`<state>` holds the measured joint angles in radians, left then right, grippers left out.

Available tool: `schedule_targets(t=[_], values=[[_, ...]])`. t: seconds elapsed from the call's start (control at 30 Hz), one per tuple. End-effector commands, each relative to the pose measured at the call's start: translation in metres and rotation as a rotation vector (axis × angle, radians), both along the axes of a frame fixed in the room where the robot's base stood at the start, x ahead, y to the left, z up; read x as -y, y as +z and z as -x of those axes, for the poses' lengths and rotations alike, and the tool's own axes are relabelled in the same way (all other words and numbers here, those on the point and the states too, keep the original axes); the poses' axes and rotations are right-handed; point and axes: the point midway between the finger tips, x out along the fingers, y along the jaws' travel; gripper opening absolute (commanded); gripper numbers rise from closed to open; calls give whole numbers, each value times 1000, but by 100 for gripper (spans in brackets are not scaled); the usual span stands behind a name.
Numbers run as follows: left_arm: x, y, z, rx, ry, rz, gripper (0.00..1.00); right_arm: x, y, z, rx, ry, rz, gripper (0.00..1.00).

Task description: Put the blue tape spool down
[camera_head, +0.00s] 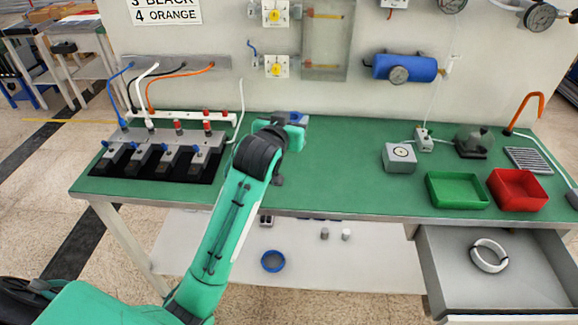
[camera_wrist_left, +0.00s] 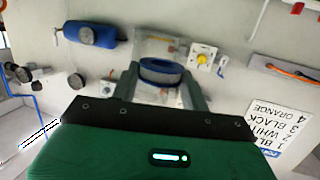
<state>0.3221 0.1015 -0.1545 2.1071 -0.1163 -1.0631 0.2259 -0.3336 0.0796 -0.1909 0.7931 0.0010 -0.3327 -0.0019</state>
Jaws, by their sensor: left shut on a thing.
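A blue tape spool (camera_wrist_left: 162,77) shows in the left wrist view between the two fingers of my left gripper (camera_wrist_left: 160,82), which is shut on it. In the head view my left gripper (camera_head: 296,120) is above the back middle of the green bench (camera_head: 330,165); only a bit of blue shows there, and the arm hides most of the spool. Another blue ring (camera_head: 272,261) lies on the white lower shelf (camera_head: 330,272). My right gripper is not in view.
A grey clamp fixture (camera_head: 165,145) with hoses stands at left. A grey box (camera_head: 399,157), green tray (camera_head: 457,190) and red tray (camera_head: 518,190) stand at right. The open drawer (camera_head: 455,285) holds a pale ring (camera_head: 489,255). The bench middle is clear.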

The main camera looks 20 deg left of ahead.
Motion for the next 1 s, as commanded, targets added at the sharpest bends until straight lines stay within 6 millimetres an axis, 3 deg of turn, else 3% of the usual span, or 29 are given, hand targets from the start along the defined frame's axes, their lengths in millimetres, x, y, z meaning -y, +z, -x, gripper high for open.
schedule_targets(t=[0.33,0.5,1.0], values=[[0,-89,1,-10,0,-2,24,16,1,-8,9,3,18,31],[0,-129,1,-6,0,-1,24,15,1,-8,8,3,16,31],[0,-190,1,-3,1,-1,24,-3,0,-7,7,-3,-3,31]])
